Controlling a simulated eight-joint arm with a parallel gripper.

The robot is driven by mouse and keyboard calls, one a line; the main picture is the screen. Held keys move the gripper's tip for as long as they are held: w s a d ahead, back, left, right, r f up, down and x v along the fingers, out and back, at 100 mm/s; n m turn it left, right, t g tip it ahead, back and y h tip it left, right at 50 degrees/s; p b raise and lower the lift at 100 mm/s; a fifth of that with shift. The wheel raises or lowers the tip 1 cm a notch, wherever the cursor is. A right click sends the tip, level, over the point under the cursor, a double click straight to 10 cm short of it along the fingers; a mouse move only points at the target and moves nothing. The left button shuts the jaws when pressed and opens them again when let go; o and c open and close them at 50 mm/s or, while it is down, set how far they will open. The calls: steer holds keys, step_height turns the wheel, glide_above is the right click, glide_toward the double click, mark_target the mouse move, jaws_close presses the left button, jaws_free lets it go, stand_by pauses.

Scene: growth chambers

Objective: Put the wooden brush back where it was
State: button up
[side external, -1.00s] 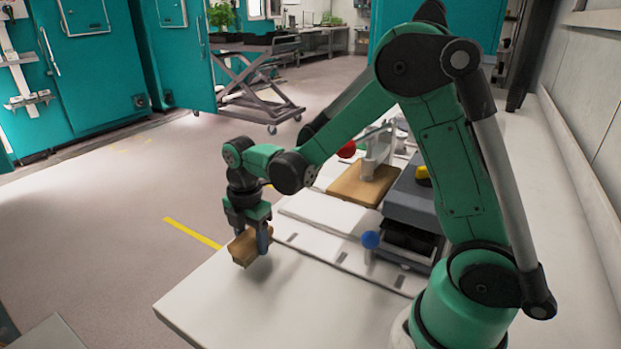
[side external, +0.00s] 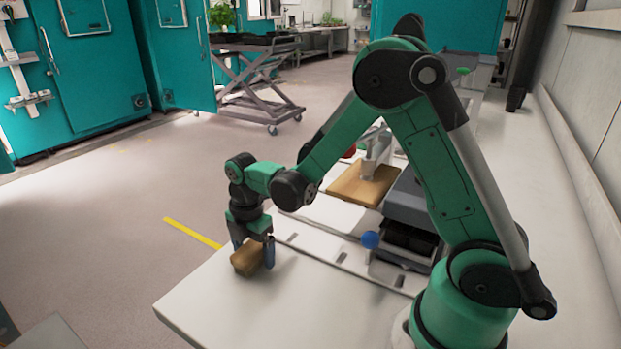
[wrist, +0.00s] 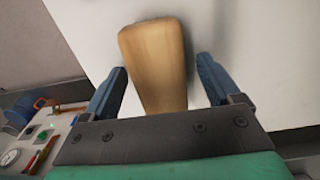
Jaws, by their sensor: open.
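The wooden brush (side external: 245,259) is a tan block at the left edge of the white table (side external: 225,305). In the wrist view the brush (wrist: 157,58) lies between my two blue fingers, wider at its far end and narrowing toward the palm. My gripper (side external: 256,254) is open around it, low over the table. The wrist view shows my gripper (wrist: 162,72) with a gap between each finger and the brush. The brush appears to rest on the tabletop; its underside is hidden.
A grey box with a dark drawer (side external: 408,238) and a blue ball (side external: 370,240) stand right of my gripper. A wooden board (side external: 350,190) lies behind them. White panels (side external: 330,212) cover the table's middle. The front of the tabletop is clear.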

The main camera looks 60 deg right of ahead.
mark_target(253, 246)
step_height(253, 246, up, 12)
steer(key=s+a+r+m+t, duration=0.1)
steer(key=s+m+t, duration=0.6)
steer(key=m, duration=1.1)
steer(key=shift+s+a, duration=0.4)
steer(key=shift+s, duration=0.1)
